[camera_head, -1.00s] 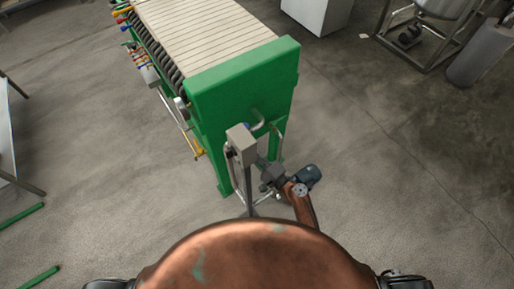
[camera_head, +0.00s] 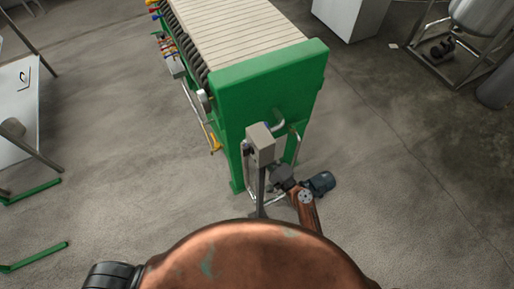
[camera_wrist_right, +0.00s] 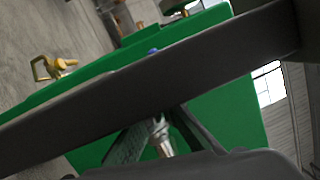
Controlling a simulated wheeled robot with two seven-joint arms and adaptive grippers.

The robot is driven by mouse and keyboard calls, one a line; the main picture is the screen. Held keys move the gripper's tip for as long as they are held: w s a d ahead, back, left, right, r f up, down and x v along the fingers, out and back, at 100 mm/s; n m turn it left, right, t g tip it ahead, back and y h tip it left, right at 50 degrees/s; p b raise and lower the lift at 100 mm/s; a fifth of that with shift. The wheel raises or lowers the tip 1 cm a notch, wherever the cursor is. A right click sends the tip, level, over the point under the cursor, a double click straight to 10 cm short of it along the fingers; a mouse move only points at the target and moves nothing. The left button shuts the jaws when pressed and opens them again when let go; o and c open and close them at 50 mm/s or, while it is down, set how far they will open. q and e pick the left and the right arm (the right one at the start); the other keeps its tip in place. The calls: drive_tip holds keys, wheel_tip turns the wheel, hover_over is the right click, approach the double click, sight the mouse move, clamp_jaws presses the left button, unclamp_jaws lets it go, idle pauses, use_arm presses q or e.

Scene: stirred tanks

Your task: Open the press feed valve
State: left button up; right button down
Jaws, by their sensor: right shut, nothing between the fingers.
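The green end of the filter press (camera_head: 265,105) stands ahead in the head view, with a bent feed pipe (camera_head: 278,121) on its face. A small blue part, possibly the valve's handle (camera_wrist_right: 153,50), shows in the right wrist view just above a dark bar; the valve's body is hidden, so its position cannot be told. My right gripper (camera_head: 284,177) is low in front of the press, beside the grey box's post. In the wrist view its dark fingers (camera_wrist_right: 158,124) come together, shut and empty, before the green face. My left gripper is out of view.
A grey box on a post (camera_head: 261,143) stands close before the press, left of my right gripper. A white table (camera_head: 20,100) is at left.

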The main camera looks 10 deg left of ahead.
drive_tip(key=v, duration=1.2)
